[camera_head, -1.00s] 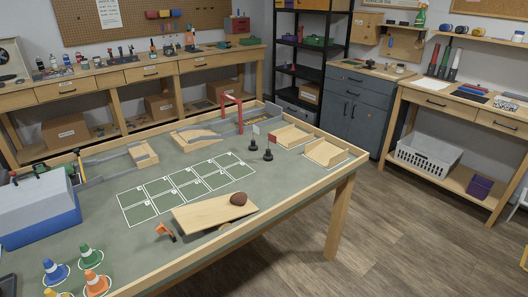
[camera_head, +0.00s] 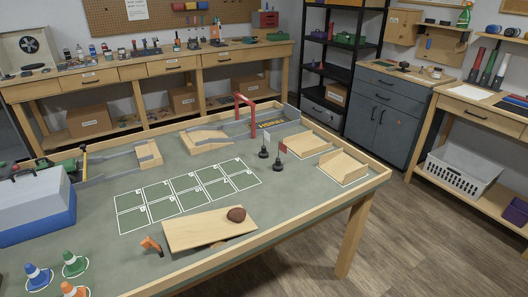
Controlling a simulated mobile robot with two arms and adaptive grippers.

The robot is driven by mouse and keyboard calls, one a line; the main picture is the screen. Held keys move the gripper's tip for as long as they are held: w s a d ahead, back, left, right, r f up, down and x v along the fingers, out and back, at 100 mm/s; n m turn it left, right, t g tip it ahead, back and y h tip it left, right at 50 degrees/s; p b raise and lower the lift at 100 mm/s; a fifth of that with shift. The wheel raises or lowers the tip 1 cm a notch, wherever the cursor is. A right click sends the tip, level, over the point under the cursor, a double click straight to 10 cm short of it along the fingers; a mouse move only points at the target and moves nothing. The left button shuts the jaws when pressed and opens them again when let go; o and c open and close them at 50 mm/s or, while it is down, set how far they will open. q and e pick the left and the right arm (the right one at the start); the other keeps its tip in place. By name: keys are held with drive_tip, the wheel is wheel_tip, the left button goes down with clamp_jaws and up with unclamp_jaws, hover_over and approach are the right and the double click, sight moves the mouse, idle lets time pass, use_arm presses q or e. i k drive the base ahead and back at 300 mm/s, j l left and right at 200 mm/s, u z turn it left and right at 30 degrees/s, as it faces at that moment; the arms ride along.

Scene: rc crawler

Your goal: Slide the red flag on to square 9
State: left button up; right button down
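The red flag (camera_head: 283,148) stands upright on a black round base (camera_head: 278,167) on the green table top. A second black base (camera_head: 263,153) stands just left of it, with a pale flag that is hard to make out. The grid of white-outlined squares (camera_head: 187,195) lies left of the flags, in two rows. Its corner numbers are too small to read, so I cannot tell which square is 9. The red flag is outside the grid, to its right. Neither of my grippers is in view.
A wooden board (camera_head: 205,232) with a brown lump (camera_head: 236,214) lies in front of the grid, beside an orange item (camera_head: 152,245). Wooden trays (camera_head: 343,166) stand right of the flags. A red arch (camera_head: 246,112) stands behind. Cones (camera_head: 38,277) stand front left. A raised wooden rim edges the table.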

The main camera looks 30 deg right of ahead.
sight(278, 167)
drive_tip(key=i+l+u, duration=0.25)
drive_tip(key=l, duration=1.1)
drive_tip(key=l+u, duration=0.25)
drive_tip(key=l, duration=1.1)
drive_tip(key=k, duration=0.05)
